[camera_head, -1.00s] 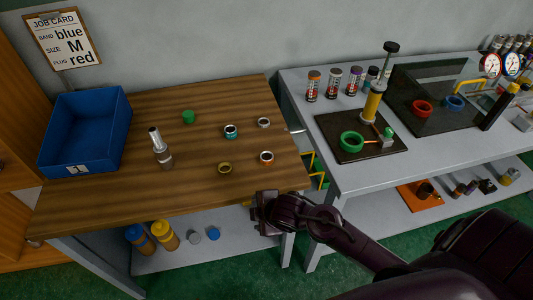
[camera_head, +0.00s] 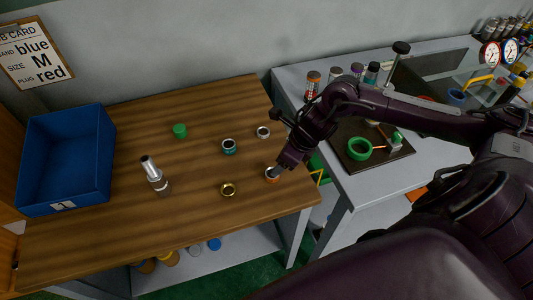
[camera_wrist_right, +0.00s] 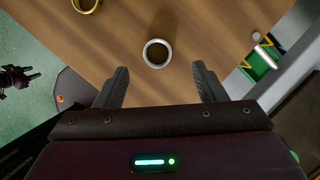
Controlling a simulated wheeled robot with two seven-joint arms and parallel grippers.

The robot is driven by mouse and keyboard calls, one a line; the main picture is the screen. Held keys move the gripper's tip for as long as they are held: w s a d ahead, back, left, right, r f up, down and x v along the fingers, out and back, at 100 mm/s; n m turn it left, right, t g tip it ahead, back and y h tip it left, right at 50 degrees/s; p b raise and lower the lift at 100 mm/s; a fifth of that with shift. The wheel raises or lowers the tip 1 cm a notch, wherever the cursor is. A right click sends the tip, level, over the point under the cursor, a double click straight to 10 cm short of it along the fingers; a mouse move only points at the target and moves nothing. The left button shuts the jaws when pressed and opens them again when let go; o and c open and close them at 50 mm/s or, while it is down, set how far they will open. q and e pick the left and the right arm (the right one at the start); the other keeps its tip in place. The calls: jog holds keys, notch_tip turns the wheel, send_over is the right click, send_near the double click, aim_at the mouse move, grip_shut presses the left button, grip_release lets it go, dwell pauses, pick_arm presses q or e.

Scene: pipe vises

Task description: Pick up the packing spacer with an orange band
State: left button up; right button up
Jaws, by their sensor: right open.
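The packing spacer with an orange band (camera_head: 271,179) stands on the wooden table near its right edge, partly hidden by my right gripper (camera_head: 279,170). In the right wrist view the spacer's pale ring top (camera_wrist_right: 157,42) lies ahead, between the lines of the two fingers; its band does not show there. My right gripper (camera_wrist_right: 160,69) is open and empty, its fingers spread wide above the table and apart from the spacer. A dark gripper (camera_wrist_right: 30,74), apparently my left one, shows small at the left of the wrist view; its jaw state is unclear.
On the wooden table (camera_head: 110,235) are a teal-banded spacer (camera_head: 229,147), a plain pale ring (camera_head: 263,132), a yellow ring (camera_head: 229,190), a green cap (camera_head: 180,131), a silver cylinder piece (camera_head: 155,175) and a blue bin (camera_head: 66,160). A grey bench (camera_head: 370,200) with vise parts stands right.

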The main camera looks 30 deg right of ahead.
aim_at(270, 176)
jog(key=shift+s+a+f, duration=0.15)
jog(key=shift+f, duration=0.2)
jog(key=p+x, duration=0.1)
jog(key=x, duration=0.1)
jog(key=shift+a+f+p, duration=0.15)
jog(key=shift+f+p, duration=0.2)
jog(key=shift+p, duration=0.05)
jog(key=x, duration=0.3)
jog(key=shift+f+p, duration=0.15)
jog(key=shift+p, duration=0.2)
jog(key=shift+f, duration=0.1)
pick_arm(q)
jog(key=shift+s+r, duration=1)
jog(key=shift+r, duration=0.25)
pick_arm(e)
jog(key=c, duration=1)
jog(key=shift+c, duration=0.2)
